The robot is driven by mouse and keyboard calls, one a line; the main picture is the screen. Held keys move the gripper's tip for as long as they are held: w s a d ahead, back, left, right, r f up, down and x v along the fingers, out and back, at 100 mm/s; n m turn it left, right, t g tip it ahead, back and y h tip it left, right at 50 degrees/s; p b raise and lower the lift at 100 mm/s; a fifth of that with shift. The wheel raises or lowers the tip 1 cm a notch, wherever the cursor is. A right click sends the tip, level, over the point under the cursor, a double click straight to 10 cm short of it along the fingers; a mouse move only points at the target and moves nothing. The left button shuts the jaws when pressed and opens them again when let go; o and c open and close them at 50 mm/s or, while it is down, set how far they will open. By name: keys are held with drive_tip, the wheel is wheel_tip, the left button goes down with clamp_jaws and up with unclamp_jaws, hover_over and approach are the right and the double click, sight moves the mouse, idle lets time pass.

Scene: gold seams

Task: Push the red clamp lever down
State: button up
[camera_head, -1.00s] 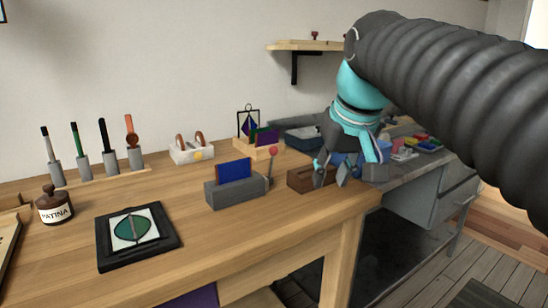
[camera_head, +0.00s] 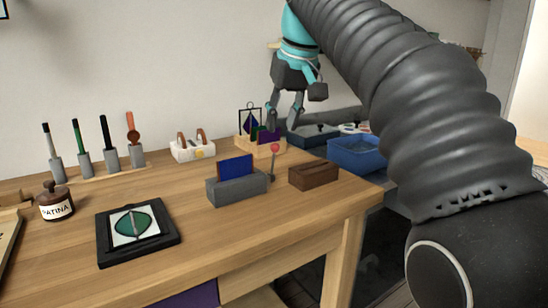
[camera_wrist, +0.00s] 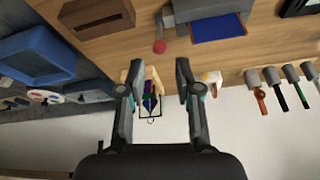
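The clamp lever with a red ball knob (camera_head: 275,148) stands upright at the right end of the grey clamp block (camera_head: 237,188). A blue sheet (camera_head: 235,168) stands in the block. My gripper (camera_head: 284,124) is above and behind the lever in the head view, apart from it, fingers pointing down. In the wrist view the fingers (camera_wrist: 158,80) are apart with nothing between them. The red knob (camera_wrist: 159,47) also shows there, beyond the fingertips near the top middle, beside the clamp block (camera_wrist: 205,8).
A brown slotted wooden block (camera_head: 314,174) sits right of the lever. A wooden rack with coloured pieces (camera_head: 262,148) stands behind it. A blue bin (camera_head: 356,154) is to the right, and a white holder (camera_head: 192,150) at back left.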

sight(276, 144)
drive_tip(key=b+x, duration=0.2)
drive_tip(key=x, duration=0.7)
drive_tip(key=shift+w+f, duration=0.1)
drive_tip(key=shift+f, duration=0.15)
clamp_jaws()
